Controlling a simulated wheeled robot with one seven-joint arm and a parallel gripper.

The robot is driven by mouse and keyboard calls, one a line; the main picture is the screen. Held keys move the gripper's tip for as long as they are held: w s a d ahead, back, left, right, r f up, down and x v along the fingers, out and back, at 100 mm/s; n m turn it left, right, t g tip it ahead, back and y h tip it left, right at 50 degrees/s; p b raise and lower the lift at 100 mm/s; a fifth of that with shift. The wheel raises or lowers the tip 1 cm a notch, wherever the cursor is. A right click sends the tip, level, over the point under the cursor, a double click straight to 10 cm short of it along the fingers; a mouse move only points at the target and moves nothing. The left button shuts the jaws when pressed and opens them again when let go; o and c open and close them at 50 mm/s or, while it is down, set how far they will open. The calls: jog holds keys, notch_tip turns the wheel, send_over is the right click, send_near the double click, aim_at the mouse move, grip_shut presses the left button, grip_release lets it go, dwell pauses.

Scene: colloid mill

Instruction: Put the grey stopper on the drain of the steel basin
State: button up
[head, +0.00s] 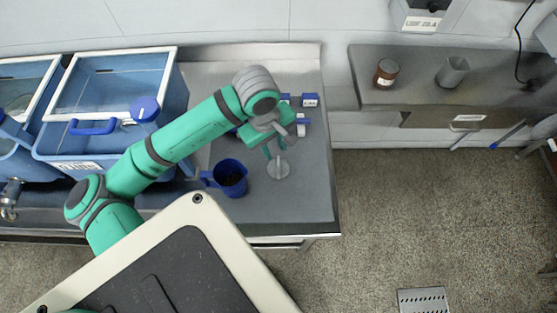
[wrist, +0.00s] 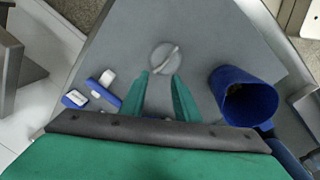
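The grey stopper (head: 278,169) is a flat round disc with a raised bar handle. It lies on the grey steel worktop (head: 308,198), and also shows in the wrist view (wrist: 165,60). My gripper (head: 272,148) is above the worktop, close to the stopper. In the wrist view my gripper (wrist: 161,76) is open and empty. Its two green fingers are spread apart and point at the stopper, with the handle lying ahead between their lines. Whether the fingertips touch the disc I cannot tell. I cannot make out the steel basin or its drain in either view.
A blue mug (head: 230,178) with dark contents stands left of the stopper. Small blue-and-white items (head: 310,100) lie behind it. Blue lidded tanks (head: 110,85) fill the left. A shelf (head: 415,92) at right holds a brown jar (head: 387,72) and a grey cup (head: 453,71).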

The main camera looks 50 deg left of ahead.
send_over(277, 157)
jog(key=s+d, duration=0.2)
jog(key=f, duration=0.5)
jog(key=shift+w+d+f, duration=0.1)
jog(key=shift+w+d, duration=0.05)
jog(key=shift+w, duration=0.1)
jog(key=shift+s+f, duration=0.1)
jog(key=shift+f, duration=0.45)
jog(key=shift+c, duration=0.6)
grip_shut()
